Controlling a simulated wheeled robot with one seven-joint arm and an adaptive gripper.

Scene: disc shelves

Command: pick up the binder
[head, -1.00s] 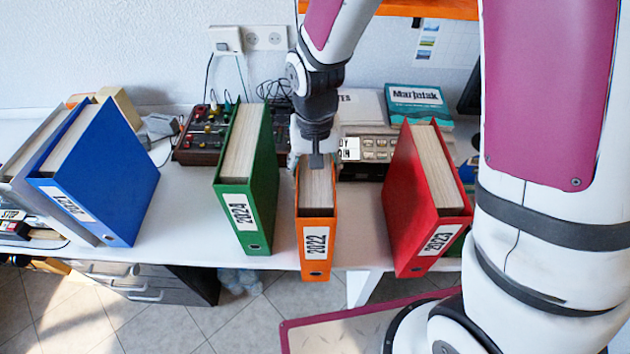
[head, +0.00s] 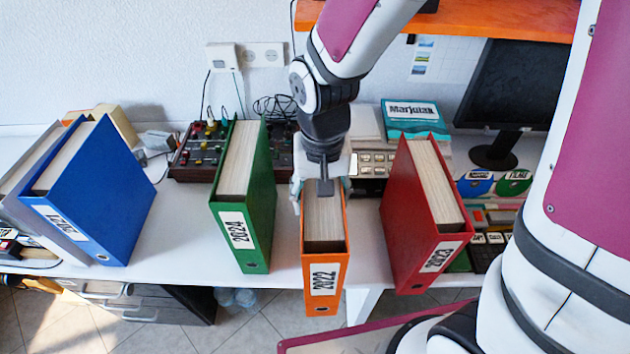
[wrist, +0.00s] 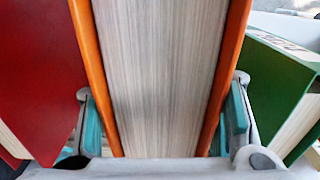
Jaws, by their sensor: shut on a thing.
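The orange binder (head: 323,280), labelled 2022, stands upright with its spine toward me in the middle of the head view. Its front end reaches out past the desk's front edge. I cannot tell whether its underside is clear of the desk. My gripper (head: 320,193) is over its top from behind, pointing down, with a finger on each side. In the wrist view the teal pads of my gripper (wrist: 163,118) press on both orange covers (wrist: 228,70), with the pages between them.
A green binder (head: 258,205) stands close on the left and a red binder (head: 400,200) on the right. A blue binder (head: 110,195) leans farther left. Behind are a mixer box (head: 195,150), a teal book (head: 410,120) and a monitor (head: 510,85). An orange shelf (head: 500,15) hangs above.

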